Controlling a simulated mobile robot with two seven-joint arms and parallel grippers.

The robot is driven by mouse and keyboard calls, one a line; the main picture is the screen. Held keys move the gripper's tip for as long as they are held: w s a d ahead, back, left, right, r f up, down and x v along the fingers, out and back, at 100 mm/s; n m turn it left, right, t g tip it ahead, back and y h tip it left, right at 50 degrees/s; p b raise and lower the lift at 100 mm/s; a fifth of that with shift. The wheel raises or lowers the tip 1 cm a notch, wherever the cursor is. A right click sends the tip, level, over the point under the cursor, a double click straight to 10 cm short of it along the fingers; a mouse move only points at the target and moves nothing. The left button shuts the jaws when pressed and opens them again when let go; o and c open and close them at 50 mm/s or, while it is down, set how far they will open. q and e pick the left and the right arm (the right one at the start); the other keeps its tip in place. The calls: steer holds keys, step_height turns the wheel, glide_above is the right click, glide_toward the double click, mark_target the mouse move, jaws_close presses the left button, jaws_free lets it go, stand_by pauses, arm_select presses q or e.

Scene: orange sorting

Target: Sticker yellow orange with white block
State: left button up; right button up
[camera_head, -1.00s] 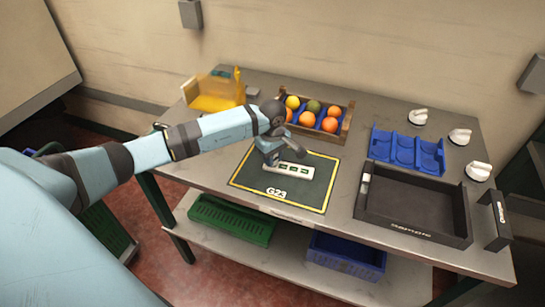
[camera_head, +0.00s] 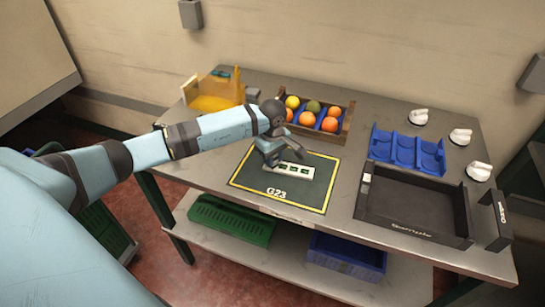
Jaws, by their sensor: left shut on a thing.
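My left gripper (camera_head: 272,163) is over the dark mat marked G23 (camera_head: 318,193), pointing down at the left end of a white block (camera_head: 292,170) with dark green marks on top. It is shut on the white block, though the fingertips are small and partly hidden by my own wrist. The yellow orange (camera_head: 292,102) sits in the back left of a wooden crate (camera_head: 345,127) with a blue insert, behind the mat. My right gripper is not in view.
A blue tray (camera_head: 408,150) with empty hollows and an empty black tray (camera_head: 415,205) stand at the right. White knobs (camera_head: 460,137) line the right side. A yellow holder (camera_head: 215,97) stands back left.

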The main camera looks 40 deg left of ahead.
arm_select(q)
steer(key=shift+r+p, duration=0.85)
steer(key=shift+r, duration=0.95)
steer(key=shift+r+p, duration=0.7)
steer(key=shift+r, duration=0.95)
steer(key=shift+a, duration=0.1)
